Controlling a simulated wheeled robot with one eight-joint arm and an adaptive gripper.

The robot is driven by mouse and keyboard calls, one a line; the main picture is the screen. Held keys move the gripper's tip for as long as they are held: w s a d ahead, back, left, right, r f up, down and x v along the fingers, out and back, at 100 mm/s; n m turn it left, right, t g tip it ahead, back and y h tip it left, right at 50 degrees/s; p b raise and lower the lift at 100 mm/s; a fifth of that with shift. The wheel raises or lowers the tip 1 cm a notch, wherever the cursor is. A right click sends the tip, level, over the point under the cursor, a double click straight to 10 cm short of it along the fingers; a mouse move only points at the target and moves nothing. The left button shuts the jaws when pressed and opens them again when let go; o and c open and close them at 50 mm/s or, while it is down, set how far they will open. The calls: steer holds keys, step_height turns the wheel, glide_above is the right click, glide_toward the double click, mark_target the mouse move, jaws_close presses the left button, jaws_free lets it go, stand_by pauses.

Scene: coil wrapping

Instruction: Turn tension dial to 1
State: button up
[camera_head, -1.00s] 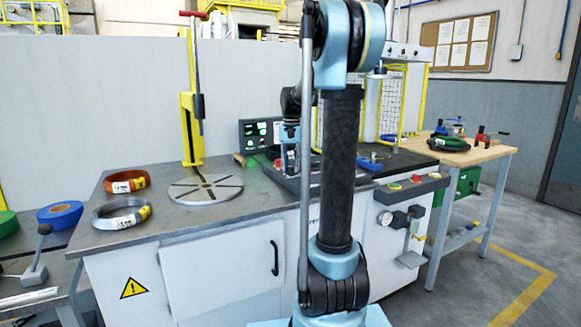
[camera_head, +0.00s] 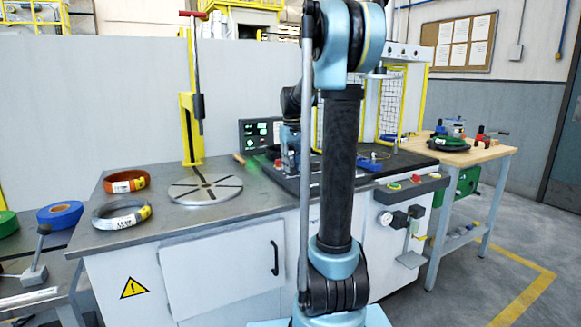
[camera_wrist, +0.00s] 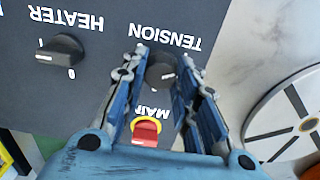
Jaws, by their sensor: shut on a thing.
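The tension dial (camera_wrist: 162,74) is a dark round knob under the upside-down word TENSION in the wrist view. My gripper (camera_wrist: 160,80) has its two blue fingers on either side of the dial and is shut on it. Part of the dial is hidden between the fingers, and I cannot read its setting. In the head view the gripper is mostly hidden behind my arm, near the black panel area at the back of the bench.
A heater knob (camera_wrist: 60,56) and a red main switch (camera_wrist: 146,130) are on the same panel. A round turntable (camera_head: 205,189) lies to the left on the bench (camera_head: 150,215). An orange coil (camera_head: 126,181) and a grey coil (camera_head: 121,214) lie nearby.

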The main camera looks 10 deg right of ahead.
steer(key=shift+w, duration=0.1)
stand_by(0.3)
steer(key=o, duration=1.1)
steer(key=shift+r, duration=0.1)
step_height(320, 180, up, 12)
steer(key=shift+f, duration=0.15)
